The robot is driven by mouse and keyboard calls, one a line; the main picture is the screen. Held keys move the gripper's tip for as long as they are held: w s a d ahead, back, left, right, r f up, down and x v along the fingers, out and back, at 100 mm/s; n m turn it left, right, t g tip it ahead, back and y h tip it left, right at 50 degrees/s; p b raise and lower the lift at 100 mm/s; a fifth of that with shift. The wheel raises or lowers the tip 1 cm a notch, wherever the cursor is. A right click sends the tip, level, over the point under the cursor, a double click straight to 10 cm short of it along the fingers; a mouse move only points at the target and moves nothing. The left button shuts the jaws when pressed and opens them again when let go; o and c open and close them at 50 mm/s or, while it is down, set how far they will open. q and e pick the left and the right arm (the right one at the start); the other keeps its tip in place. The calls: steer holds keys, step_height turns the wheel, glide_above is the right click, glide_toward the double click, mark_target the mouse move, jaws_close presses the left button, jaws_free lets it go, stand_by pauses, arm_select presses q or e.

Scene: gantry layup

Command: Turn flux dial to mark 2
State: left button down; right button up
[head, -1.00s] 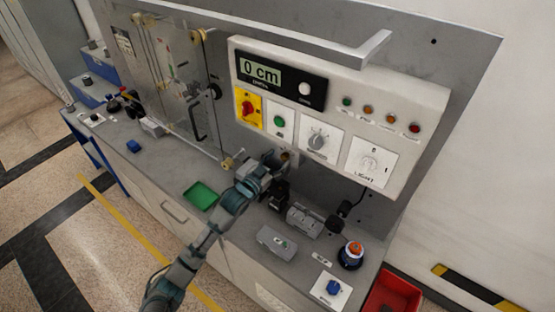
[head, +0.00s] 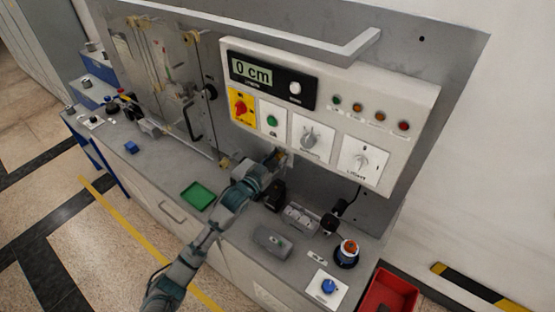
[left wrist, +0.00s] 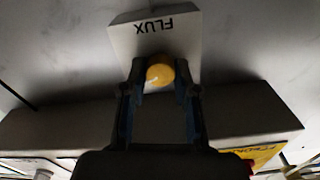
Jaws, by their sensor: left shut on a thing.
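The flux dial is a round yellow knob (left wrist: 160,72) on a pale plate (left wrist: 150,32) marked FLUX, which reads upside down in the left wrist view. My left gripper (left wrist: 160,78) has its two dark fingers on either side of the knob and is shut on it. In the head view the left gripper (head: 277,158) is at the panel's lower edge, below the green button, and mostly hides the dial. I see no scale marks or pointer on the dial, so its setting cannot be told. My right gripper is in neither view.
A green tray (head: 198,195), grey box (head: 272,242) and orange-topped knob (head: 347,252) stand on the bench. A red bin (head: 390,293) is at lower right.

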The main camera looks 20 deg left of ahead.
arm_select(q)
steer(key=shift+d+f, duration=0.1)
steer(key=shift+f, duration=0.3)
steer(key=shift+n+p, duration=0.5)
steer(key=shift+p, duration=0.05)
steer(key=n+p, duration=0.2)
steer(key=shift+s+r+n+p, duration=0.1)
steer(key=shift+n+p, duration=1.15)
steer(key=shift+n, duration=0.35)
steer(key=shift+f+n+p, duration=0.2)
steer(key=shift+n+p, duration=0.45)
steer(key=shift+n, duration=0.55)
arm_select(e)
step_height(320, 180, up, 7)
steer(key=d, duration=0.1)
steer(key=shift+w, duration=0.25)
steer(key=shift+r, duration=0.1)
arm_select(q)
steer(key=c, duration=1)
jaws_free()
steer(key=shift+o, duration=0.8)
steer(key=shift+a+r, duration=0.2)
